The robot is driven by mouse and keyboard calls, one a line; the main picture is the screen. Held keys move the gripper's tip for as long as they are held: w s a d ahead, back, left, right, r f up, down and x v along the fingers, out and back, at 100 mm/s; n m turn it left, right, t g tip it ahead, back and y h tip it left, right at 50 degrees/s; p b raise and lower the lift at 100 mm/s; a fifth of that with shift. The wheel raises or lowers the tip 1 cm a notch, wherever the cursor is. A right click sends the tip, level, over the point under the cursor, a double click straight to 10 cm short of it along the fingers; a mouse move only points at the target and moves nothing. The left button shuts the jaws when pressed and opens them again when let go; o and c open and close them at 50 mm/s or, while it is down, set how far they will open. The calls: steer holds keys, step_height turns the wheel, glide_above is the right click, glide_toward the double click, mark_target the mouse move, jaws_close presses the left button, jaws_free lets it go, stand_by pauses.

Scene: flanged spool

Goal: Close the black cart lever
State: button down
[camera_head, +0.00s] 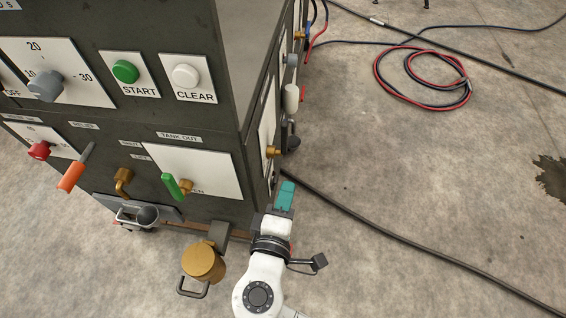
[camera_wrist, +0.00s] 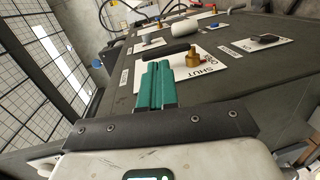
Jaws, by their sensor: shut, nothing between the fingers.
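The black lever (camera_wrist: 168,52) is on the cart's side face, in the wrist view. It appears to extend leftward from a brass valve stem (camera_wrist: 193,59) on a white plate marked SHUT. In the head view the side face is seen edge-on; the brass stem (camera_head: 272,152) shows there, with a dark part that may be the lever (camera_head: 291,136) beyond it. My gripper (camera_head: 287,186) has its teal fingers together beside the cart's lower corner. In the wrist view the fingertips (camera_wrist: 157,65) appear just in front of the lever; whether they touch it I cannot tell.
The cart's front (camera_head: 120,130) has knobs, buttons, an orange lever (camera_head: 76,168) and a green lever (camera_head: 176,186). A gold canister (camera_head: 204,263) is left of my arm. A black cable (camera_head: 400,240) crosses the floor at right. Coiled hoses (camera_head: 425,80) lie farther back.

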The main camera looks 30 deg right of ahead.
steer(key=a+n+t, duration=0.1)
steer(key=a+t, duration=0.1)
steer(key=a, duration=0.1)
steer(key=b, duration=0.2)
glide_toward(285, 138)
steer(key=x, duration=0.6)
steer(key=shift+w+d, duration=0.25)
steer(key=shift+w, duration=0.05)
